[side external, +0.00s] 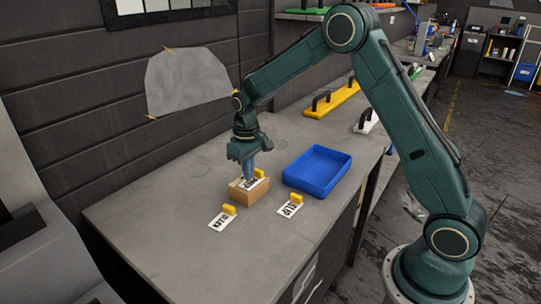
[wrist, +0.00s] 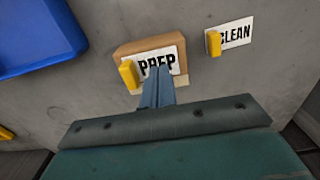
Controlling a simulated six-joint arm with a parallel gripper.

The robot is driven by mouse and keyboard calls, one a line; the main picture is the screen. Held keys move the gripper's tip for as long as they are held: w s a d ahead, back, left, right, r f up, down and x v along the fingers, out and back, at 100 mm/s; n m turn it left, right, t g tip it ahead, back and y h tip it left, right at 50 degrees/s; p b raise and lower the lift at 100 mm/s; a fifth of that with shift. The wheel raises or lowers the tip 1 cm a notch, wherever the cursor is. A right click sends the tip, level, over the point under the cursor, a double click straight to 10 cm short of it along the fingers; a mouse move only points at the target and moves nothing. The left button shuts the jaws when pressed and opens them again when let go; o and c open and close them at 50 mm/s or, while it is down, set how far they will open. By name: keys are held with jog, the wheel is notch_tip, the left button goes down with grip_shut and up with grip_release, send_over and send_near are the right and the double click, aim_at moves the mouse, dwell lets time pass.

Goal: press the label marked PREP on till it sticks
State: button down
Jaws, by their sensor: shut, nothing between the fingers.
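The PREP label (wrist: 170,63) is a white card with black print and a yellow tab (wrist: 128,74). It lies on the top of a wooden block (wrist: 125,50). In the side view the label (side external: 246,186) and the block (side external: 249,195) stand on the grey bench. My gripper (side external: 250,175) points down at the label, shut and empty.
The CLEAN label (wrist: 235,34) lies flat on the bench beside the block. Another tabbed label (side external: 290,209) lies on the other side, near a blue tray (side external: 318,188). A grey film sheet (side external: 187,82) is taped to the wall behind. Bare bench (side external: 150,230) lies around the block.

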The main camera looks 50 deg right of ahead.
aim_at(249, 183)
jog(key=shift+f, duration=0.95)
dwell(1.1)
jog(key=shift+r, duration=0.15)
jog(key=shift+r, duration=3.45)
jog(key=s+a+r+t, duration=0.3)
jog(key=s+r, duration=1)
jog(key=s, duration=0.1)
jog(key=s+a+r+t, duration=0.1)
jog(key=s+t, duration=0.1)
jog(key=s, duration=1.5)
jog(key=shift+a+t, duration=0.3)
jog(key=shift+a, duration=0.1)
